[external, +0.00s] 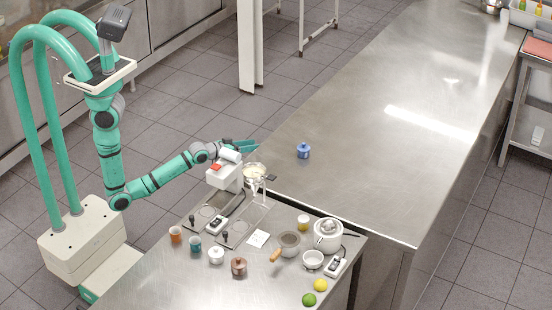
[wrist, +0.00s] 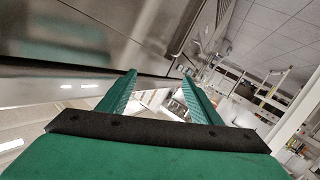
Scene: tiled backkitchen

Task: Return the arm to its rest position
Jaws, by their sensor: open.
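My green arm reaches out to the right from its base, low over the back edge of the near steel table in the external view. My gripper (external: 240,145) is at its end, beside the white machine with a glass funnel, near the corner where the two steel surfaces meet. In the wrist view my gripper (wrist: 158,92) has its two green fingers apart, with nothing between them.
The white machine (external: 224,176) stands close to my gripper. A blue lidded pot (external: 303,150) sits on the long steel counter (external: 370,170), otherwise mostly bare. Cups, a white rice cooker (external: 327,238), a lime (external: 309,299) and a lemon (external: 320,285) stand on the near table (external: 160,285).

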